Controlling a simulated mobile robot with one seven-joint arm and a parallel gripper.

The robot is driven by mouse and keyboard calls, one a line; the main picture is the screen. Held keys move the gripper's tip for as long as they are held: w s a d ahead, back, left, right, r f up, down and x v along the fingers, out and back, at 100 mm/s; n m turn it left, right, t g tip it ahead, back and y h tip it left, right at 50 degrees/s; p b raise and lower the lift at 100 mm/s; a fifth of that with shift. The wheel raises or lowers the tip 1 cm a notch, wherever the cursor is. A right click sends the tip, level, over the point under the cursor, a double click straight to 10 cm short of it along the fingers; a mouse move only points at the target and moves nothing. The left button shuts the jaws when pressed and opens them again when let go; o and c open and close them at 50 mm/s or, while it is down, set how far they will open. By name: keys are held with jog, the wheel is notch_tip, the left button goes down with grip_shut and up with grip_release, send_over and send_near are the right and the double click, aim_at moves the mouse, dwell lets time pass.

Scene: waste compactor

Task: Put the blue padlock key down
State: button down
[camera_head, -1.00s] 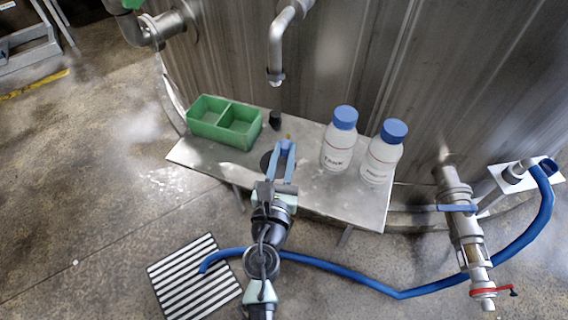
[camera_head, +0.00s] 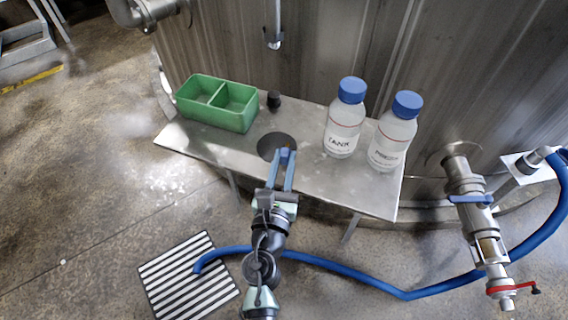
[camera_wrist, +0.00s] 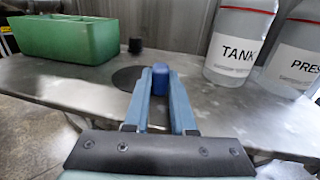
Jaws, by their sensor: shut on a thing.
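My gripper (camera_head: 283,160) is over the metal table (camera_head: 340,190), pointing away from me. In the wrist view, its two blue-grey fingers (camera_wrist: 160,88) are closed on a small blue thing (camera_wrist: 160,77), which looks like the blue padlock key. Only its blue part shows between and just beyond the fingertips; the rest is hidden. In the head view the fingertips overlap the near right edge of a dark round disc (camera_head: 270,144) on the table. I cannot tell whether the key touches the table.
A green two-part bin (camera_head: 217,102) stands at the table's back left, with a small black object (camera_head: 274,100) beside it. Two white bottles with blue caps, the TANK bottle (camera_head: 343,125) and another (camera_head: 392,140), stand right of my gripper. The table's front left is clear.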

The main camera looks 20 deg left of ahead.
jog(key=c, duration=1.2)
grip_release()
jog(key=shift+f, duration=0.1)
jog(key=o, duration=0.5)
jog(key=shift+c, duration=0.2)
jog(key=shift+s+r, duration=0.15)
jog(key=shift+r, duration=0.05)
jog(key=s+d, duration=0.1)
jog(key=s, duration=1)
jog(key=shift+s+d, duration=0.3)
jog(key=shift+d, duration=0.05)
